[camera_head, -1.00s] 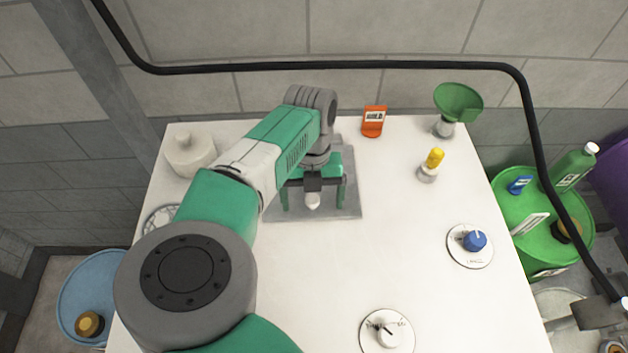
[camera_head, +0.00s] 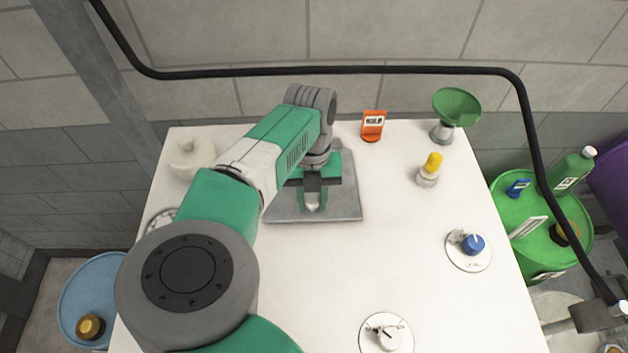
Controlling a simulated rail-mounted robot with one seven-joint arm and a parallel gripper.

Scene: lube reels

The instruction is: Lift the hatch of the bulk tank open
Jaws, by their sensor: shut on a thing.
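The hatch (camera_head: 344,207) is a grey square plate lying flat on the white top of the bulk tank (camera_head: 300,262). A small pale handle stands near its middle, now mostly hidden by the fingers. My gripper (camera_head: 312,203) points down over the hatch, and its green fingers are shut on the handle. The arm reaches in from the lower left and covers part of the hatch's back and left side. The hatch appears closed.
A white capped neck (camera_head: 190,158) stands at the back left. A blue knob (camera_head: 472,244) and a white dial (camera_head: 388,336) sit right and front. A black hose (camera_head: 330,72) runs behind.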

